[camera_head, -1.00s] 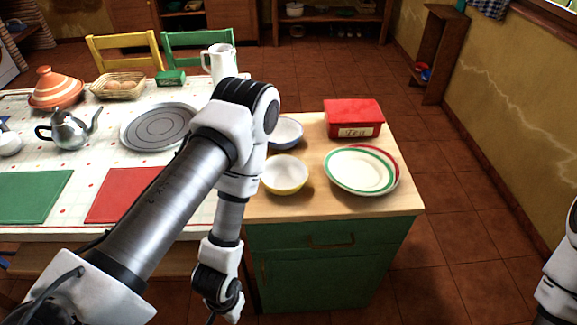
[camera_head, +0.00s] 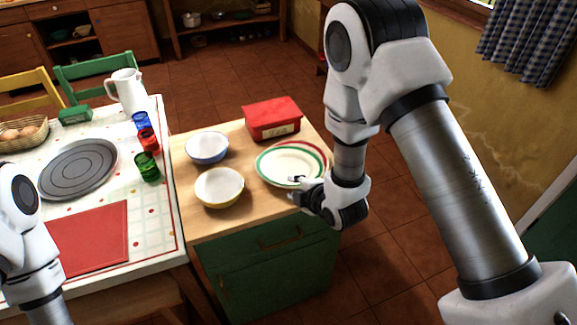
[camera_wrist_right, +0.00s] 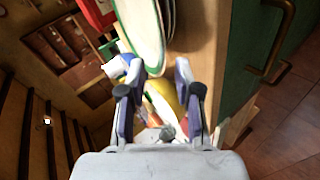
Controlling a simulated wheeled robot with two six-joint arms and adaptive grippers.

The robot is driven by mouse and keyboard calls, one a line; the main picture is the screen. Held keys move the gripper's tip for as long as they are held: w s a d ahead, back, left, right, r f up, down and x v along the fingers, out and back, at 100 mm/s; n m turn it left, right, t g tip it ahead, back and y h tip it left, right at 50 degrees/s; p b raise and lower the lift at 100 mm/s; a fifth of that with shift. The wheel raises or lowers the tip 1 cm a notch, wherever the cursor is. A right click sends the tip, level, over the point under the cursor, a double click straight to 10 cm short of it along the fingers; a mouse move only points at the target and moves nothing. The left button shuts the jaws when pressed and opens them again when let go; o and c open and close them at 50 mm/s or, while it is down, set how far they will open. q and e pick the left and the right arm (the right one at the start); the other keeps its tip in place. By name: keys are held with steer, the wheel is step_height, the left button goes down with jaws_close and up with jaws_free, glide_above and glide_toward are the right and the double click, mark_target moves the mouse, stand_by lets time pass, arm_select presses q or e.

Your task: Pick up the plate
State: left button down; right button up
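The white plate with a green rim (camera_head: 285,165) lies on the wooden top of the green cabinet, stacked over a red-rimmed plate (camera_head: 322,152). My right gripper (camera_head: 298,186) is at the near edge of the stack, and its fingers overlap the green rim in the head view. In the right wrist view my right gripper (camera_wrist_right: 156,72) is open, with the edge of the green-rimmed plate (camera_wrist_right: 140,25) reaching toward the gap between its fingers. I cannot tell if they touch. My left arm shows at the left edge, but its gripper is out of view.
A yellow bowl (camera_head: 219,187) and a blue bowl (camera_head: 206,147) stand left of the plates. A red box (camera_head: 272,119) stands behind them. The cabinet top (camera_head: 205,222) is clear at the front left. Glasses and a grey round tray (camera_head: 78,169) are on the table.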

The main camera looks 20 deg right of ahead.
steer(key=x, duration=0.2)
steer(key=shift+w+a+f, duration=0.15)
steer(key=shift+w+a, duration=0.05)
steer(key=shift+w, duration=0.05)
steer(key=shift+w+f, duration=0.1)
steer(key=shift+f, duration=0.05)
arm_select(q)
steer(key=shift+r, duration=0.4)
arm_select(e)
jaws_close()
